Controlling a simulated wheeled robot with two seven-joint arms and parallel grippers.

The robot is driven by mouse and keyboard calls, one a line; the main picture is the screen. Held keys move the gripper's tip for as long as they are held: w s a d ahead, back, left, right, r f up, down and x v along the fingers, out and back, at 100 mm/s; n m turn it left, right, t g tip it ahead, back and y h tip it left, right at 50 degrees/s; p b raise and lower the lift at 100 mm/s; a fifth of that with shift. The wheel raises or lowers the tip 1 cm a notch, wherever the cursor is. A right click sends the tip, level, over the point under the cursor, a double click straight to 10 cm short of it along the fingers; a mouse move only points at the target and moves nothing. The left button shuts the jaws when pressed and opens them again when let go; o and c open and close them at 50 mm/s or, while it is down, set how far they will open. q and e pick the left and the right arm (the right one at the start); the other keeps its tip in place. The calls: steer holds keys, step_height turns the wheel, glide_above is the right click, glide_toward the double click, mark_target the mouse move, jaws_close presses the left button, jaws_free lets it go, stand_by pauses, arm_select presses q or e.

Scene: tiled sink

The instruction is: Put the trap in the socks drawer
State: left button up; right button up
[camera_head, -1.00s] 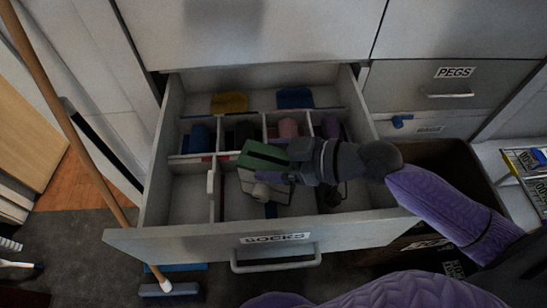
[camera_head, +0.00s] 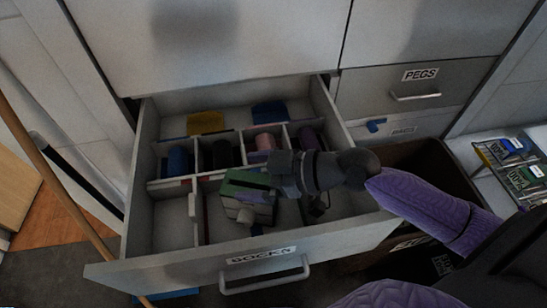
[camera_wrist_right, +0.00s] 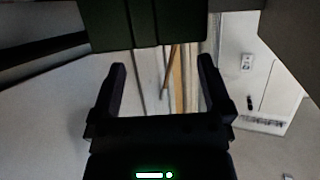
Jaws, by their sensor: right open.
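The trap (camera_head: 245,186), a box with a green top and a pale body, is in the front part of the open socks drawer (camera_head: 170,262), right of a low divider. The drawer has a "SOCKS" label and a front handle. My right gripper (camera_head: 262,186) is over the drawer at the trap's right side, its jaws open. In the right wrist view, the two fingers of the right gripper (camera_wrist_right: 161,78) are spread, and a dark green surface (camera_wrist_right: 150,22), likely the trap, is just past their tips. Whether they touch it is unclear. My left gripper is out of view.
Rolled socks (camera_head: 216,153) fill the middle compartments; yellow (camera_head: 206,122) and blue (camera_head: 270,112) cloths lie at the back. The front-left compartment (camera_head: 174,222) is empty. A shut pegs drawer (camera_head: 440,88) and a dark bin (camera_head: 440,165) are right; a broom handle (camera_head: 62,205) leans left.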

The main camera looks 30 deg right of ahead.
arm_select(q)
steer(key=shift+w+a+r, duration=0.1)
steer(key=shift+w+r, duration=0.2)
arm_select(e)
steer(key=v, duration=0.7)
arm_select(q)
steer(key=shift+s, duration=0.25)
arm_select(e)
steer(key=shift+d, duration=0.1)
arm_select(q)
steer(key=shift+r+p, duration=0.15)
steer(key=shift+p, duration=0.2)
arm_select(e)
steer(key=shift+r, duration=0.1)
